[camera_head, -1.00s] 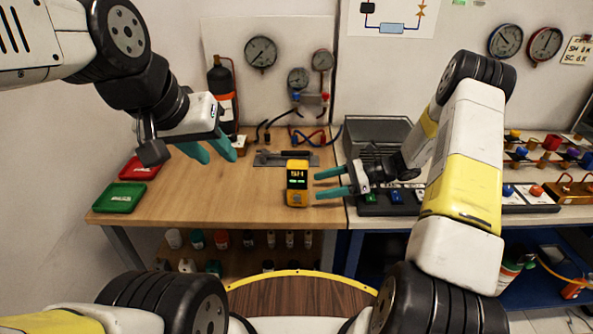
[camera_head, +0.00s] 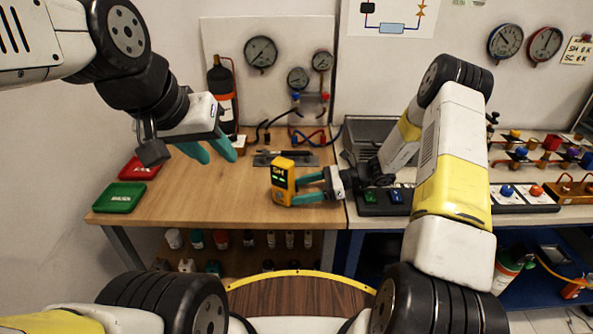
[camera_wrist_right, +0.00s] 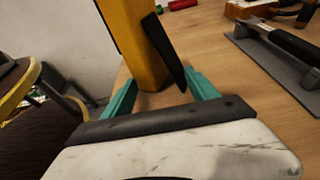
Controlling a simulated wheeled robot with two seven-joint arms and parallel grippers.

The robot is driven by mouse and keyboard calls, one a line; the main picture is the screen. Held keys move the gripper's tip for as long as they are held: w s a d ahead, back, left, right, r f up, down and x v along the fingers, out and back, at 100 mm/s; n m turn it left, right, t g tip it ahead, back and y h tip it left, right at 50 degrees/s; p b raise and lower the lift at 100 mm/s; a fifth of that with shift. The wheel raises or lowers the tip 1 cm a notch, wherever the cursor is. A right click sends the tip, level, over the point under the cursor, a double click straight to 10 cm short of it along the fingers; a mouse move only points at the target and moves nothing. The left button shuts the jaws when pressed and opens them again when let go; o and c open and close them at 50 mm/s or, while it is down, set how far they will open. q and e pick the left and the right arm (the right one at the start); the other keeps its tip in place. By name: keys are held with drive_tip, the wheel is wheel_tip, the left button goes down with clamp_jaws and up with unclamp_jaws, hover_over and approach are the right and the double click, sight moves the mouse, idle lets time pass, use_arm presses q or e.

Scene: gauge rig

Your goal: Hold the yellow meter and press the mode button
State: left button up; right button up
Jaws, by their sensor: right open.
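The yellow meter (camera_head: 283,182) stands tilted on the wooden bench, its dark display with green characters facing my head camera. My right gripper (camera_head: 305,188) is open, its teal fingers reaching in from the right at the meter. In the right wrist view, the meter's yellow side (camera_wrist_right: 140,45) and a black flap (camera_wrist_right: 165,50) on it lie between the two spread fingers. I cannot tell whether a finger touches it. The mode button is too small to make out. My left gripper (camera_head: 208,148) is open and empty, above the bench to the left of the meter.
A red tray (camera_head: 139,168) and a green tray (camera_head: 119,197) lie at the bench's left edge. A grey plate with a dark tool (camera_head: 285,158) lies behind the meter. A black cylinder (camera_head: 220,82) stands at the back. Bench front is clear.

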clamp_jaws()
drive_tip(key=shift+o, duration=1.5)
unclamp_jaws()
use_arm(q)
drive_tip(key=shift+o, duration=0.4)
